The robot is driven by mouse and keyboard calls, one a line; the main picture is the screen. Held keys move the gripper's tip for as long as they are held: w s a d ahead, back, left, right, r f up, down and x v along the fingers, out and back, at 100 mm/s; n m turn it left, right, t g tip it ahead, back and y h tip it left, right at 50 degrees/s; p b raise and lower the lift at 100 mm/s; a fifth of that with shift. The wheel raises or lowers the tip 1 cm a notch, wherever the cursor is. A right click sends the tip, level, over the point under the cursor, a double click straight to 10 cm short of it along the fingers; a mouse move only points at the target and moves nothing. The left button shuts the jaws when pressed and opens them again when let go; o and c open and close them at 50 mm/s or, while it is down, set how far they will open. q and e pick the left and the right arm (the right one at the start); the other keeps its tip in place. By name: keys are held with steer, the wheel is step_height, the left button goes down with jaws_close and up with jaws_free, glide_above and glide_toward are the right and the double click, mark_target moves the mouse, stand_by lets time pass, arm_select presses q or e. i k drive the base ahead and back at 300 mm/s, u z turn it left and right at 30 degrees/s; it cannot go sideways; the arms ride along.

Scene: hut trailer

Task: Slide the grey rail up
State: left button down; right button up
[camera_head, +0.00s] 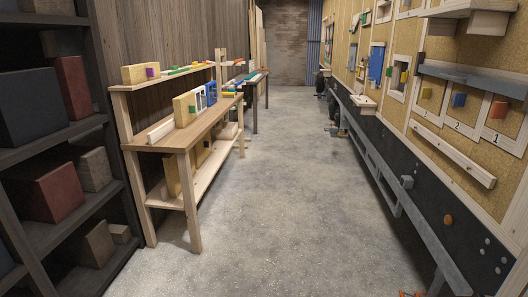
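A grey horizontal rail (475,78) is mounted on the tan board of the right wall, above the numbered panels. A second, longer grey rail (400,190) runs low along the dark lower part of the same wall. I cannot tell which of the two the task names.
A wooden workbench (178,140) with colored blocks stands at the left, beside a dark shelf (60,132) holding boxes. Wooden ledges (452,152) stick out from the right wall. The concrete floor (270,190) between them is clear.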

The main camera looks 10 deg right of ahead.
mark_target(517, 91)
steer(key=z, duration=0.15)
steer(key=i, duration=1.35)
steer(key=z, duration=0.75)
steer(key=i, duration=0.95)
steer(key=z, duration=1.55)
steer(key=i, duration=0.85)
steer(key=z, duration=0.55)
